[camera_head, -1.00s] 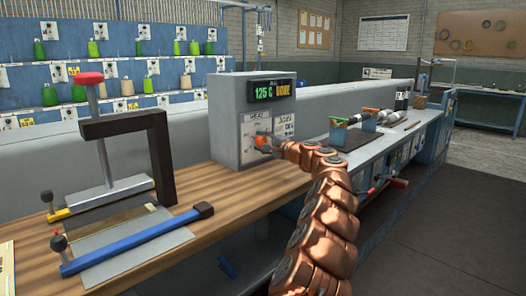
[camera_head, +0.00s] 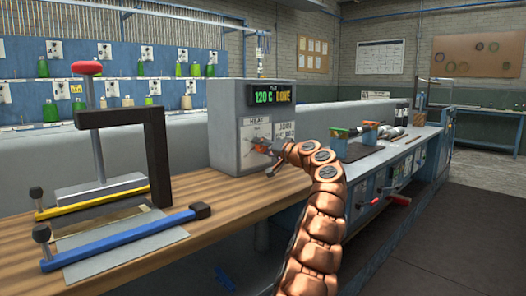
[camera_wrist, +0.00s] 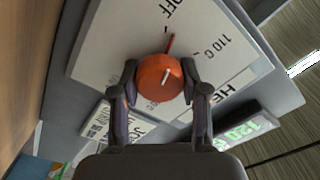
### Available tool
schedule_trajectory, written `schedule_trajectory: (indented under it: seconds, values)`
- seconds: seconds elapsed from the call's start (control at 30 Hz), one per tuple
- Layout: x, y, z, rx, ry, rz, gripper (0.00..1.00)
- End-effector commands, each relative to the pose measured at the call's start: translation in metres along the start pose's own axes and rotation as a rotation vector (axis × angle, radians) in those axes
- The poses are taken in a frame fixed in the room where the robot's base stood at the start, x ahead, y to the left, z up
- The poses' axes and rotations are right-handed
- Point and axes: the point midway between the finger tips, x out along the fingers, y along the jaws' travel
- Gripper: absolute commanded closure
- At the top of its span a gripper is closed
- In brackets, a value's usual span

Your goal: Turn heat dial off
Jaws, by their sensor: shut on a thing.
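My gripper (camera_wrist: 161,72) is shut on the dial, one dark finger on each side. In the head view my gripper (camera_head: 272,149) mostly hides the dial at the front of the grey control box (camera_head: 224,130). The box's display (camera_head: 271,94) reads 120 C DONE.
A press (camera_head: 100,170) with a red knob and dark frame stands on the wooden bench at left. A blue-handled bar (camera_head: 125,245) lies in front of it. Cups with tools (camera_head: 339,135) stand right of the box. The floor at right is clear.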

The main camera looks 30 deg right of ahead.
Motion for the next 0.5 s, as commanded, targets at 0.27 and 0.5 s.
schedule_trajectory:
  seconds: [0.27, 0.5]
  values:
    - [-0.0028, -0.0011, -0.0039, -0.155, 0.010, -0.001, 0.90]
    - [-0.0022, -0.0027, -0.0039, -0.211, 0.009, -0.003, 0.90]
